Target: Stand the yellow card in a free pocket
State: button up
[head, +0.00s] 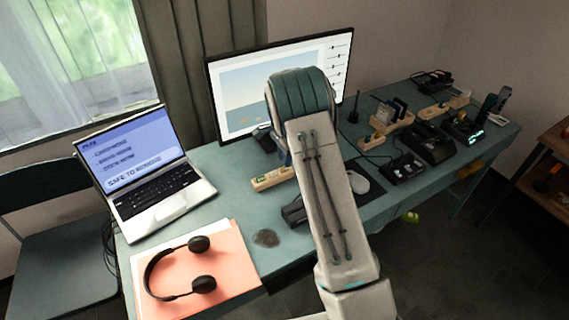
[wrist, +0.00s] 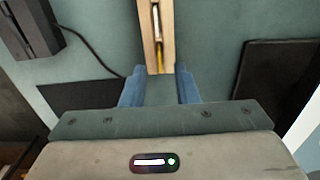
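My gripper (wrist: 160,80) is open in the wrist view, its two blue fingers apart. A narrow wooden block (wrist: 168,40) reaches down between the fingertips, with a slot along it. In the slot are a white strip and a thin yellow strip (wrist: 159,57); I cannot tell whether the yellow strip is the yellow card. In the head view my arm hides the gripper. A long wooden piece (head: 272,178) with a yellow-green patch lies left of my arm. A wooden rack (head: 378,134) with white and dark blue cards stands to the right.
An open laptop (head: 150,165), headphones (head: 185,268) on an orange folder, and a monitor (head: 230,90) occupy the left and back of the teal table (head: 225,205). A mouse (head: 358,182) and black devices (head: 428,142) lie to the right.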

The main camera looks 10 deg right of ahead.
notch_tip(320, 180, up, 11)
jog(key=shift+f+b, duration=0.15)
jog(key=shift+b, duration=0.3)
jog(key=s+r+n+t, duration=0.1)
jog(key=s+r+n, duration=0.45)
jog(key=s, duration=0.75)
jog(key=s+r+n+t, duration=0.1)
jog(key=s+r+n, duration=0.45)
jog(key=s, duration=0.75)
jog(key=s+f+n+t, duration=0.1)
jog(key=s+n, duration=0.2)
jog(key=s, duration=0.8)
jog(key=shift+f, duration=0.2)
